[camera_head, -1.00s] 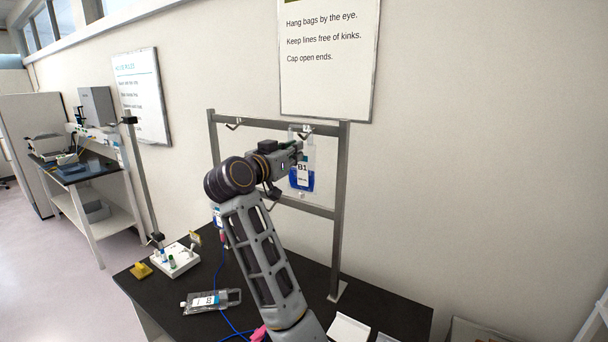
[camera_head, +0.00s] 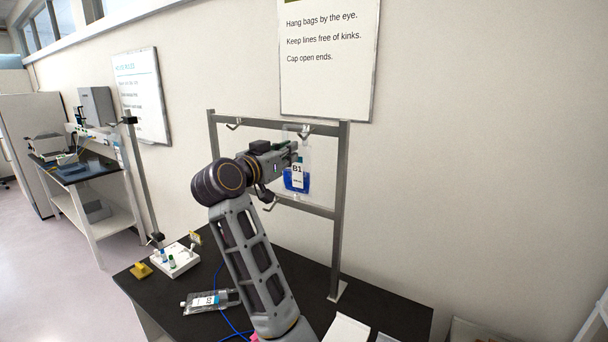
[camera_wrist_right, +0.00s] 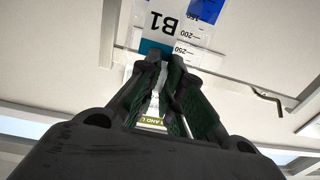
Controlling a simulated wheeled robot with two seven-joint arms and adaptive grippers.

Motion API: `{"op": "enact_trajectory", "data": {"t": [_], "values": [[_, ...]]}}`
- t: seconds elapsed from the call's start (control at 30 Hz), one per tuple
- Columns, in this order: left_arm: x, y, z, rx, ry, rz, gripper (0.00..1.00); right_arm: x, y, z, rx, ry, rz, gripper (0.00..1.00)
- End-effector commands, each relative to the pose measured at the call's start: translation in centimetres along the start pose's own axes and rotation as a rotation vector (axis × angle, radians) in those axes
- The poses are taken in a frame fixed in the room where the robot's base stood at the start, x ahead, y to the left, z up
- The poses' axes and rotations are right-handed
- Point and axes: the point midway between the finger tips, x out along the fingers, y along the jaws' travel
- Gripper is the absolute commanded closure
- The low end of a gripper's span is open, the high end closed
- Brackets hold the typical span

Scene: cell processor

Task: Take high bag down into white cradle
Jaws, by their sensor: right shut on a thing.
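The high bag (camera_head: 297,178), labelled B1 and holding blue liquid, hangs upright by the upper right of the grey rack (camera_head: 342,220). My right gripper (camera_head: 291,153) is shut on the bag's upper part. In the right wrist view the closed fingertips (camera_wrist_right: 152,62) meet at the clear edge of the bag (camera_wrist_right: 185,30), beside its label. The upper right hook (camera_head: 305,132) shows close to the bag's top; I cannot tell whether they still touch. A white, plain-topped piece (camera_head: 346,330) at the bench front may be the cradle; it is cut off below. My left gripper is out of view.
A clear bag (camera_head: 210,301) lies flat on the black bench with blue tubing (camera_head: 222,315) beside it. A white block with vials (camera_head: 175,259) and a yellow piece (camera_head: 140,271) stand at the left. Another upper hook (camera_head: 233,125) is empty.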

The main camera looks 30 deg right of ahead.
Motion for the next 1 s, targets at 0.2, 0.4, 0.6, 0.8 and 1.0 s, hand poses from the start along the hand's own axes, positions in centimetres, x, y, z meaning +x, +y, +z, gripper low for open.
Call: {"op": "enact_trajectory", "data": {"t": [0.2,0.4,0.6,0.8,1.0], "values": [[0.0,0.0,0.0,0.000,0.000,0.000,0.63,0.0,0.0,-0.1,0.000,0.001,-0.001,1.00],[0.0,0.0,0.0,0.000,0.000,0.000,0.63,-0.6,-0.1,-0.1,0.000,0.001,-0.002,1.00],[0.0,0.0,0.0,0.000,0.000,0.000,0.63,-1.5,-0.1,-0.1,0.000,0.001,-0.001,1.00],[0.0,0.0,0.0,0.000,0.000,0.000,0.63,-2.5,-0.2,-0.1,0.000,0.001,-0.002,1.00],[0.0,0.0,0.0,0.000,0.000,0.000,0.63,-3.4,-0.2,-0.2,0.000,0.001,-0.002,1.00]]}}
